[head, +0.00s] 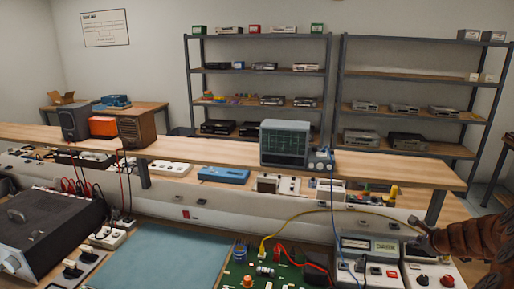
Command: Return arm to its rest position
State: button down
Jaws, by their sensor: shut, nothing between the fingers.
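My arm (485,240) comes in at the right edge, dark brown and ridged. My gripper (424,242) appears as a small dark grey end at its left, over the instruments at the right of the bench. It is shut with nothing in it. Its fingertips are small and hard to make out.
A green circuit board (265,272) and a grey meter (368,249) with cables lie at the front. A blue-green mat (160,255) is clear. A black power unit (45,230) stands left. An oscilloscope (284,143) stands on the raised wooden shelf (390,170). Metal racks stand behind.

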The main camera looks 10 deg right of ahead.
jog(key=s+a+r+n+g+y, duration=0.15)
jog(key=a+r+n, duration=0.35)
jog(key=a, duration=0.9)
jog(key=s+a+r+n+g+y, duration=0.1)
jog(key=a+r+n+y, duration=0.35)
jog(key=a, duration=0.95)
jog(key=s+a+n+g+h, duration=0.1)
jog(key=s+a+n+g, duration=0.3)
jog(key=s+a+n, duration=0.7)
jog(key=s+a+n+g+h, duration=0.1)
jog(key=s+n+g+h, duration=0.3)
jog(key=s, duration=2.1)
jog(key=n, duration=0.3)
jog(key=shift+s+a+h, duration=0.3)
jog(key=shift+s+a, duration=0.05)
jog(key=shift+a, duration=0.05)
jog(key=shift+g, duration=0.25)
